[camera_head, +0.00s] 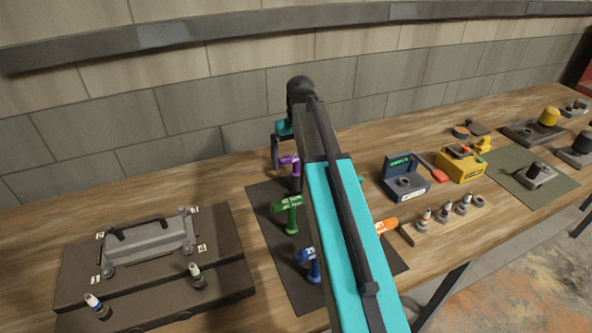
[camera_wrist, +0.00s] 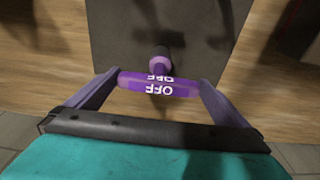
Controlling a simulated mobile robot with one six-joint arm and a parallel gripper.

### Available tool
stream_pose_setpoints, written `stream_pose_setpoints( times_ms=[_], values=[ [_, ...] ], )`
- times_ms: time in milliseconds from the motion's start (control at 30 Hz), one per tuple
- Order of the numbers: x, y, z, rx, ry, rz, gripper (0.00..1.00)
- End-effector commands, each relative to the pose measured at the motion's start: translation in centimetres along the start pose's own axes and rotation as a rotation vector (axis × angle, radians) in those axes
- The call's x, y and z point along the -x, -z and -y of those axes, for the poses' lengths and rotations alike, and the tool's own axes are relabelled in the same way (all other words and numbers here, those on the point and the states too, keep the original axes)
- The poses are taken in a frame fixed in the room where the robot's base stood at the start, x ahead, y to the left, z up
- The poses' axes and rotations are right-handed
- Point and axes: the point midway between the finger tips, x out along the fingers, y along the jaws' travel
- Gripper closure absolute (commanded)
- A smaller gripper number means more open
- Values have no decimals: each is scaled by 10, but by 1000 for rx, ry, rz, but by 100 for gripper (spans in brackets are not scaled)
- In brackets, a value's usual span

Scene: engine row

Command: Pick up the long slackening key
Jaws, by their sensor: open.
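A purple T-handled key (camera_wrist: 158,86) marked OFF is in the middle of the wrist view, its handle crosswise and its shank running away from me. It also shows in the head view (camera_head: 290,160), standing at the back of a dark mat, partly behind my arm. My gripper (camera_wrist: 157,80) is open, with one finger near each end of the purple handle; I cannot tell whether they touch it. In the head view my gripper (camera_head: 282,152) is at the purple key. A green T-handled key (camera_head: 289,205) and a blue one (camera_head: 309,259) stand nearer on the mat; their markings are too small to read.
An orange handle (camera_head: 386,226) shows just right of my arm. A dark stand with a grey handled part (camera_head: 150,240) is at left. A blue box (camera_head: 404,178), yellow box (camera_head: 461,163) and wooden rack (camera_head: 445,218) stand at right. The wall is close behind.

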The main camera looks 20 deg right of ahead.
Motion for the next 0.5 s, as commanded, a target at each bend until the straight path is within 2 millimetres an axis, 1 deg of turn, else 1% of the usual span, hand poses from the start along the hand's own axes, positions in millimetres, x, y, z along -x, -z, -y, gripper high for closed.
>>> stream_pose_setpoints(
  times_ms=[267, 367, 500],
  values=[
    [0, 0, -1, -1, 0, 0, 0],
    [-3, 0, -1, -1, 0, 1, 0],
    [-10, -1, -1, -1, 0, 2, 0]
  ],
)
